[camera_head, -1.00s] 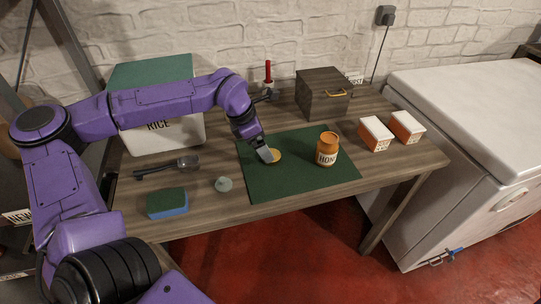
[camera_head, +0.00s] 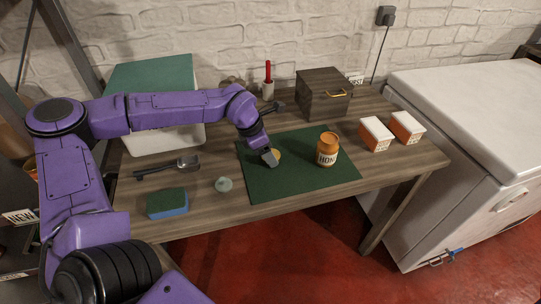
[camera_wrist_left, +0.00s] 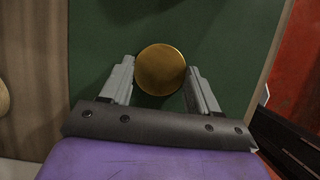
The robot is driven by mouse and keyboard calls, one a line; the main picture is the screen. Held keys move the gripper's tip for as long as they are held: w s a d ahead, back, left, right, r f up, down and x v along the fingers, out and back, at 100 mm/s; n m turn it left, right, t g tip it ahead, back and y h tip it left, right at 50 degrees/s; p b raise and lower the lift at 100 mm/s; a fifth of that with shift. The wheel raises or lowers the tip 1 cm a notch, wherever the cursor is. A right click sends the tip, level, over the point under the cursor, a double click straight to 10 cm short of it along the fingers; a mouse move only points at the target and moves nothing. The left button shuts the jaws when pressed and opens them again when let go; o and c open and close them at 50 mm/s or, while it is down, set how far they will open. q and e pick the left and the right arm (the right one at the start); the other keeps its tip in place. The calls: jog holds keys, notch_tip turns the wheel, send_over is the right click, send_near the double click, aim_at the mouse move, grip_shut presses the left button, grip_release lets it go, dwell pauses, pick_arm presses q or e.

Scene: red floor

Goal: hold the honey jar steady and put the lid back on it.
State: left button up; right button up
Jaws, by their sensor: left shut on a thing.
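The honey jar (camera_head: 327,151) stands upright on the right part of the dark green mat (camera_head: 258,184), its label facing front; its top looks open. The round gold lid (camera_head: 276,154) is at the mat's left part, left of the jar, partly hidden by my left gripper (camera_head: 271,159). In the left wrist view the lid (camera_wrist_left: 161,70) sits between the two fingertips of my left gripper (camera_wrist_left: 160,82), which is shut on it. I cannot tell whether the lid touches the mat. My right gripper is not in view, and nothing holds the jar.
A wooden box (camera_head: 323,97) stands behind the mat. Two small cartons (camera_head: 375,135) (camera_head: 407,128) are right of the jar. A sponge (camera_head: 167,204), a small pale round thing (camera_head: 223,184) and a dark utensil (camera_head: 168,168) lie left of the mat. The mat around the jar is clear.

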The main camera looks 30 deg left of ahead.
pick_arm(q)
jog(key=shift+r, duration=0.6)
jog(key=s+a+r, duration=0.4)
jog(key=s+r, duration=0.7)
jog(key=s, duration=0.2)
jog(key=shift+s+r+b, duration=0.2)
jog(key=shift+r+b, duration=0.2)
jog(key=shift+b, duration=0.05)
